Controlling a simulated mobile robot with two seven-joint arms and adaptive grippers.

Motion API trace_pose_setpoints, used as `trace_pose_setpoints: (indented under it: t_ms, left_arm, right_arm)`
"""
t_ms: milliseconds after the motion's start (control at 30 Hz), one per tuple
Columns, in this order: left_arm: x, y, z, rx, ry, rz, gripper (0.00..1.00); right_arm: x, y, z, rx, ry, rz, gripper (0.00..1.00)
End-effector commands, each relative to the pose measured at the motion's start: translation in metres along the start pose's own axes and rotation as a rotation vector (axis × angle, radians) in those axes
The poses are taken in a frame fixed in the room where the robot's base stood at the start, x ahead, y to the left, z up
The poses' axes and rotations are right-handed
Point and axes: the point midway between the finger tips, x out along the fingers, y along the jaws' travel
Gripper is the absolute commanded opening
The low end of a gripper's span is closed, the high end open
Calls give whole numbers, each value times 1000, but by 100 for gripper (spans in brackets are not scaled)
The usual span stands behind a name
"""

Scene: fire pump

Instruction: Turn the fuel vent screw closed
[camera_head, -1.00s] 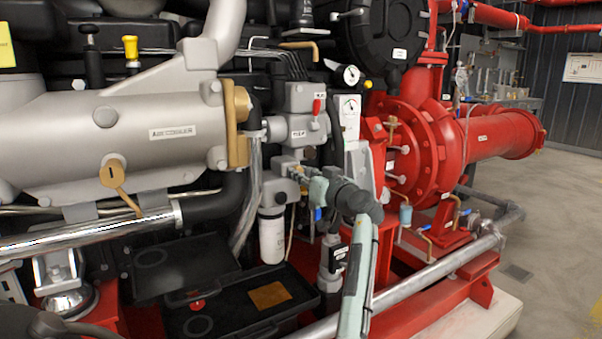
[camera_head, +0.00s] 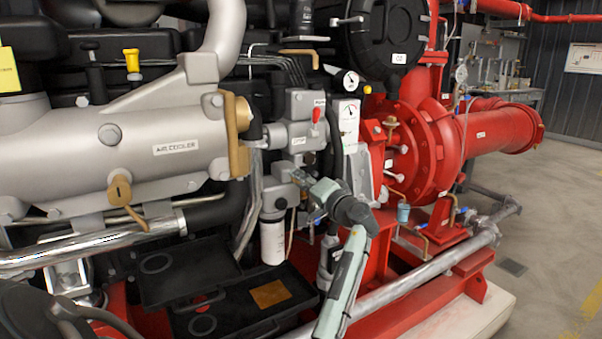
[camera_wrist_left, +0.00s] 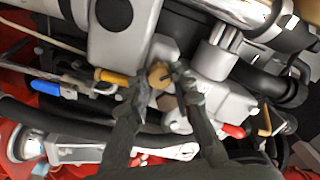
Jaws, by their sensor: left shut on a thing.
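The brass fuel vent screw (camera_wrist_left: 160,75), with a slot in its round face, sits at the grey fuel block in the left wrist view. The two dark fingers of my left gripper (camera_wrist_left: 159,82) are closed around it, one tip on each side. In the head view my left gripper (camera_head: 303,184) reaches up and left to the grey filter block (camera_head: 279,192). The screw is small there and mostly hidden by the fingers. My right gripper is not in view.
A white filter canister (camera_head: 272,241) hangs below the block. A red-handled valve (camera_head: 316,115) and a gauge (camera_head: 349,112) are above. A large red pump housing (camera_head: 420,150) stands to the right. In the wrist view a blue handle (camera_wrist_left: 45,87) lies left of the fingers.

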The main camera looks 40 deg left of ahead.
Motion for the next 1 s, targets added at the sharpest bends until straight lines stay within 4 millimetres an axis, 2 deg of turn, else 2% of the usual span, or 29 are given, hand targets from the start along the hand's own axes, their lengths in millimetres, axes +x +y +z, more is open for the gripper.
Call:
trace_pose_setpoints:
  t_ms: [367,500,700,1000]
  left_arm:
    - [0,-2,-2,359,1,1,0]
    - [0,-1,-1,483,1,1,0]
    - [0,0,0,633,1,-1,0]
    - [0,1,0,774,1,1,0]
  right_arm:
    - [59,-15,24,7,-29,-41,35]
    - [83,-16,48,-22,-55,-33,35]
    - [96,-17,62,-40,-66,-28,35]
    - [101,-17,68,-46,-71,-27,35]
